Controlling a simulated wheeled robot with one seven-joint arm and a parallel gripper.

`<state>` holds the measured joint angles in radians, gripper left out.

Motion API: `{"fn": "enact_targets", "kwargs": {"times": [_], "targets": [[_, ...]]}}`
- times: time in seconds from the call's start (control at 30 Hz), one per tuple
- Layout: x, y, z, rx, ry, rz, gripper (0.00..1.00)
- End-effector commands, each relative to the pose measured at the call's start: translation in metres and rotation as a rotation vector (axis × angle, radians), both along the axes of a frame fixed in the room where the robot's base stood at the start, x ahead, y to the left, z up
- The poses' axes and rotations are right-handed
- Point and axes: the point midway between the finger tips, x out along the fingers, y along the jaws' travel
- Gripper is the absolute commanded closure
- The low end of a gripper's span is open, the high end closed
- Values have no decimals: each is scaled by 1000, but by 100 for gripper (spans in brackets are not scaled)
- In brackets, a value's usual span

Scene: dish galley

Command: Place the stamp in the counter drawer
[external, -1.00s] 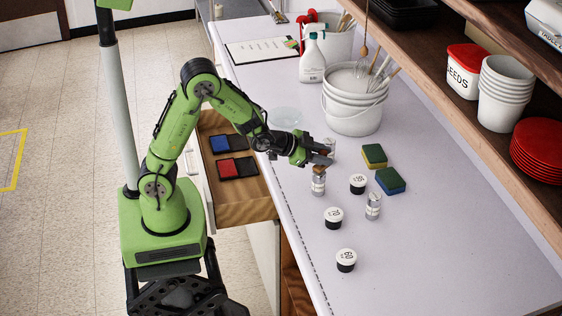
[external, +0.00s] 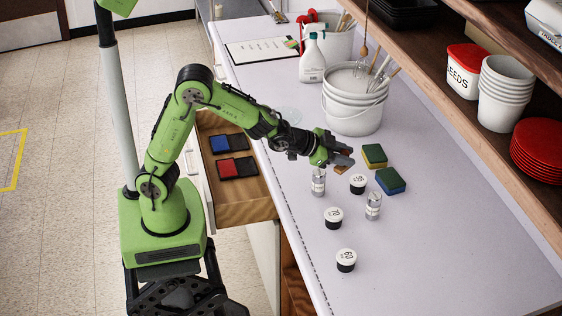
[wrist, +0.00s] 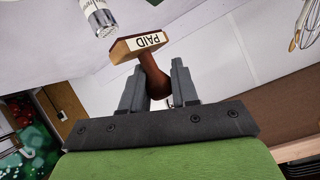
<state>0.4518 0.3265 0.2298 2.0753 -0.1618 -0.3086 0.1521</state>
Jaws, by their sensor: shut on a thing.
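The stamp (wrist: 150,62) has a brown wooden handle and a block labelled "PAID". In the wrist view my gripper (wrist: 158,80) is shut on its handle, one finger on each side, with the block beyond the fingertips. In the external view my gripper (external: 343,158) is over the counter, left of the sponges, and only a bit of the stamp (external: 340,169) shows below it. I cannot tell whether the stamp touches the counter. The counter drawer (external: 247,211) stands open at the counter's left side, with a blue and a red ink pad inside.
A silver-capped jar (external: 318,183) stands just below my gripper, with another (external: 373,207) to its right. Black pots with white lids (external: 334,217) stand nearby. Two sponges (external: 374,156) lie right of the gripper. A white bucket (external: 354,105) stands behind. The counter's right front is clear.

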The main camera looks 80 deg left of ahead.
Motion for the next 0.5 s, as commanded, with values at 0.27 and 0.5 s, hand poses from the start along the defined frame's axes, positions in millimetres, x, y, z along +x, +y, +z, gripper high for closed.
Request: {"fn": "enact_targets", "kwargs": {"times": [0.27, 0.5], "targets": [[75, -8, -4, -7, -1, -43, 100], [153, 8, -9, -15, 2, -104, 100]]}}
